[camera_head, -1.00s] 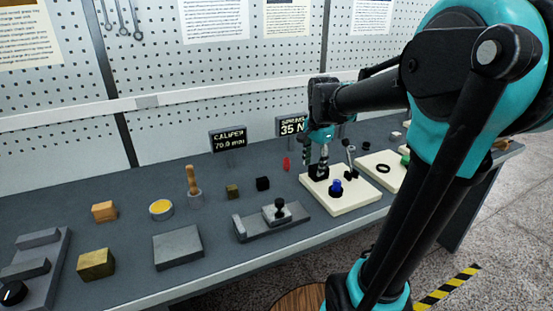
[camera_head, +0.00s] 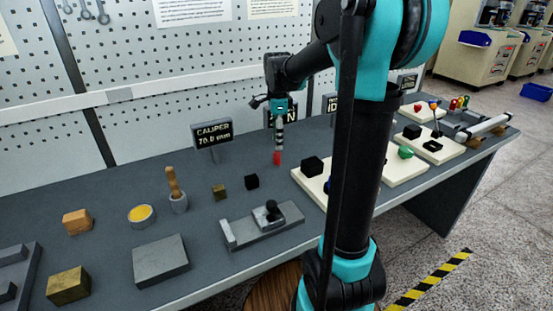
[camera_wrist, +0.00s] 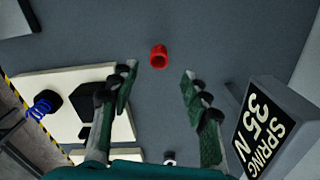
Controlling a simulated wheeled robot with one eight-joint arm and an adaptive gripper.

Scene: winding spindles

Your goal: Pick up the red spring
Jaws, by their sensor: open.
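The red spring (camera_head: 277,158) stands upright on the dark grey bench top, left of the white board. In the wrist view the red spring (camera_wrist: 159,56) shows as a short red cylinder, centred between the fingers and a little beyond their tips. My gripper (camera_head: 279,138) points down over the spring in the head view. In the wrist view my gripper (camera_wrist: 157,80) has its two fingers wide apart with nothing between them. The head view does not show clearly how far the fingertips are from the spring.
A white board (camera_wrist: 60,95) with a black block (camera_wrist: 92,98) and a blue coil (camera_wrist: 45,103) lies beside the gripper. The "SPRING 35 N" sign (camera_wrist: 268,130) stands close to the other finger.

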